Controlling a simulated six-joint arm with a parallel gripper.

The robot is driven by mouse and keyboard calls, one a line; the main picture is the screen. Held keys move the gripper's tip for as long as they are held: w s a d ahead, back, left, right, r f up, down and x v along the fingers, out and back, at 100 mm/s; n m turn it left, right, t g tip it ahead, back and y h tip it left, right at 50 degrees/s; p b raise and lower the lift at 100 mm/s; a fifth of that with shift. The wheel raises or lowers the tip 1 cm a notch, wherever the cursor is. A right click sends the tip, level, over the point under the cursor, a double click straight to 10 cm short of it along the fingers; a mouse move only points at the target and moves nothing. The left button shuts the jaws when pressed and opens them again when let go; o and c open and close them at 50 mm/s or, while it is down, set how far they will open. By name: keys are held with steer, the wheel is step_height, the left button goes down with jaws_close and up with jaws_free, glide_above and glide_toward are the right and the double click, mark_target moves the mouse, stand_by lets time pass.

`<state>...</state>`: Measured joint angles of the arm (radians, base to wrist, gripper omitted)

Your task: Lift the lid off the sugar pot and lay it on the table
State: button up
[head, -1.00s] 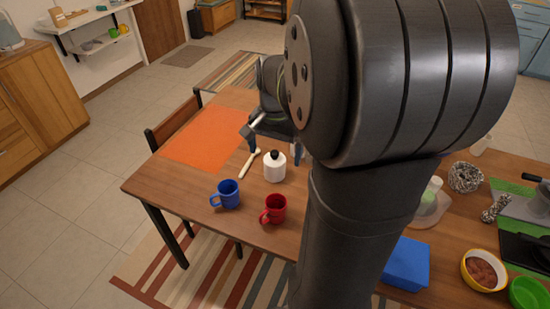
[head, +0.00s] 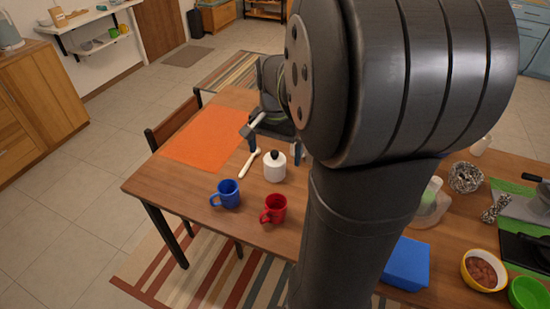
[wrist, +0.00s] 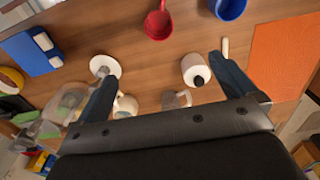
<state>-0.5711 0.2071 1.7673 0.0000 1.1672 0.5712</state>
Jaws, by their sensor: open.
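The sugar pot (head: 274,174) is white and stands upright on the wooden table. Its lid, with a dark knob (head: 274,154), is on top. In the wrist view the pot (wrist: 193,66) and knob (wrist: 199,80) lie between the fingers, closer to the right one. My gripper (head: 274,151) is open and empty, behind the pot in the head view. In the wrist view my gripper (wrist: 160,65) has its fingers wide apart. I cannot tell its exact height above the lid.
A white spoon (head: 250,163) lies left of the pot. A blue mug (head: 227,194) and a red mug (head: 273,208) stand in front. An orange mat (head: 203,137) covers the table's left end. A blue box (head: 405,265) and bowls are at the right.

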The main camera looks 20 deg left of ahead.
steer(key=c, duration=1)
steer(key=m, duration=1.5)
glide_above(274, 152)
steer(key=f, duration=1.2)
steer(key=shift+w, duration=0.25)
steer(key=shift+s+f, duration=0.15)
steer(key=shift+f, duration=1.25)
steer(key=shift+s+f, duration=0.1)
steer(key=shift+f, duration=1.25)
